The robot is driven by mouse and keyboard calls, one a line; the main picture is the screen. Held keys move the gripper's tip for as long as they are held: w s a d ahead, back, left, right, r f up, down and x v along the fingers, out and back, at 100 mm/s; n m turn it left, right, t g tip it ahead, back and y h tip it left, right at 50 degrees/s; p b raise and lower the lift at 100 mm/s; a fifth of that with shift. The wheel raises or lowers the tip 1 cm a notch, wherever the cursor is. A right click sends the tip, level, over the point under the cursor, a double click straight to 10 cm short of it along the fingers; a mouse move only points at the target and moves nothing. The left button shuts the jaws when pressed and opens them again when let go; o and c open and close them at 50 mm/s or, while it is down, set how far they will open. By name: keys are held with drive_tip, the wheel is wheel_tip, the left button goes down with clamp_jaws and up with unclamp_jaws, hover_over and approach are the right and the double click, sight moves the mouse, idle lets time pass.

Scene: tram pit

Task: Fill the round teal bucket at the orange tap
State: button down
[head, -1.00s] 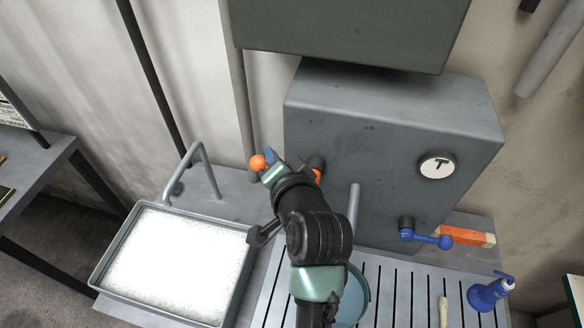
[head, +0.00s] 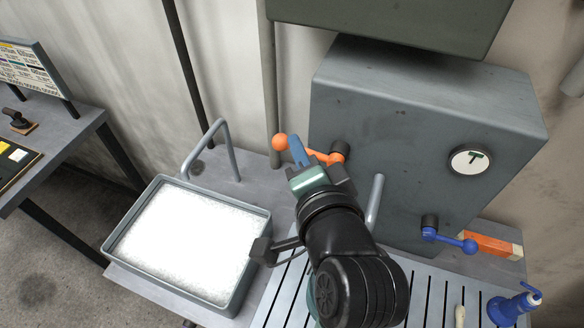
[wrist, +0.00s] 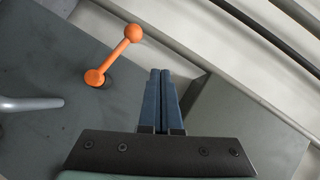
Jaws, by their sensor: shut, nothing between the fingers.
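The orange tap's lever (head: 312,154) sticks out leftward from its dark hub on the grey cabinet, with a ball at its end. In the wrist view the lever (wrist: 116,54) lies up and left of my fingers. A grey spout (head: 375,200) hangs from the cabinet front. My gripper (head: 296,140) is shut and empty, its blue fingers overlapping the lever in the head view. In the wrist view its fingertips (wrist: 160,72) are together, apart from the lever in the picture. The teal bucket (head: 311,298) is almost wholly hidden behind my arm; only a sliver shows.
A basin of white foam (head: 111,243) is at left, with a bent grey pipe (head: 232,150) behind. A blue lever (head: 450,240), an orange block (head: 490,246) and a blue bottle (head: 508,308) are at right. A slatted drain (head: 415,300) lies in front. A gauge (head: 470,161) is on the cabinet.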

drive_tip(key=w+a+f+m+t+b, duration=0.1)
drive_tip(key=a+f+m+t+b, duration=0.2)
drive_tip(key=f+m+b, duration=0.15)
drive_tip(key=w+a+f+m+t+b, duration=0.1)
drive_tip(key=a+f+m+t+b, duration=0.15)
drive_tip(key=f+m, duration=0.3)
drive_tip(key=s+d+f+m+t+h+b, duration=0.1)
drive_tip(key=s+f+m+h+b, duration=0.2)
drive_tip(key=f+m, duration=0.25)
drive_tip(key=s+d+f+m+t+h+b, duration=0.1)
drive_tip(key=s+f+m+t+h+b, duration=0.15)
drive_tip(key=f+m+h, duration=0.35)
drive_tip(key=w+r+y+p, duration=0.2)
drive_tip(key=w+r+p, duration=0.4)
drive_tip(key=w+r, duration=0.2)
drive_tip(key=shift+w+d+r, duration=0.2)
drive_tip(key=shift+w, duration=1)
drive_tip(key=shift+m, duration=0.25)
